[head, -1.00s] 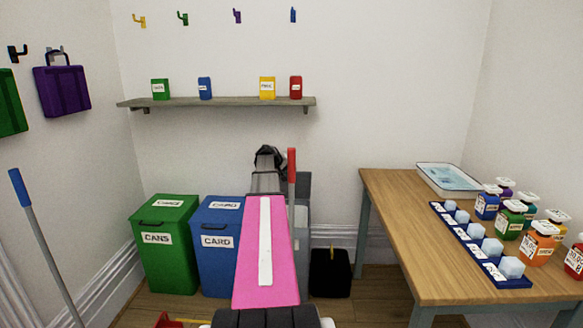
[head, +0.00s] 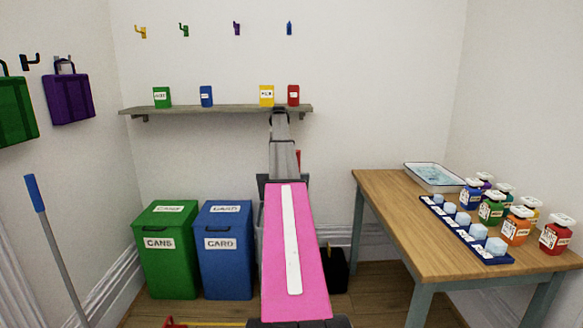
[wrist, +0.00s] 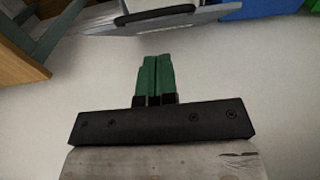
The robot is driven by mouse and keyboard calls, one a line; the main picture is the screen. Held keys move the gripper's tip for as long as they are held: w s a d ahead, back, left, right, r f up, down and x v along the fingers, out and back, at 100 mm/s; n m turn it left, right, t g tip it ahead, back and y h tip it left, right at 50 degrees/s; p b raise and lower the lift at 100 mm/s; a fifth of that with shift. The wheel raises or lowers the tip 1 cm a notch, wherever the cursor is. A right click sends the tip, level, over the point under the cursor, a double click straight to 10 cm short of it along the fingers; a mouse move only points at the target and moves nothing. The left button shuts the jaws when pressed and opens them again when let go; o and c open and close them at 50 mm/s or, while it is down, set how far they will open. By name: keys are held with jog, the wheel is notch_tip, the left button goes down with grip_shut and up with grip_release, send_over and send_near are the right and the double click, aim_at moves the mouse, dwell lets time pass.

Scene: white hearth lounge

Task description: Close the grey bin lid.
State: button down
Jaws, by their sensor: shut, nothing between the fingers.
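The grey bin is mostly hidden behind my pink arm in the head view. A grey edge (head: 262,190) shows beside the arm, right of the blue bin. In the wrist view, a grey panel with a dark handle, seemingly the bin's lid (wrist: 205,19), lies at the top, past my fingertips. How far open the lid stands cannot be told. My gripper (wrist: 152,60) has green fingers pressed together with nothing between them. No contact with the lid shows.
A green CANS bin (head: 167,270) and a blue CARD bin (head: 226,268) stand at left with lids down. A wooden table (head: 400,215) with bottles stands at right. A wall shelf (head: 220,109) holds small boxes. A blue-topped pole (head: 52,250) leans at left.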

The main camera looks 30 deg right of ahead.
jog(key=f, duration=0.9)
jog(key=shift+w+d+f, duration=0.15)
jog(key=shift+d+f, duration=0.15)
jog(key=shift+f, duration=0.05)
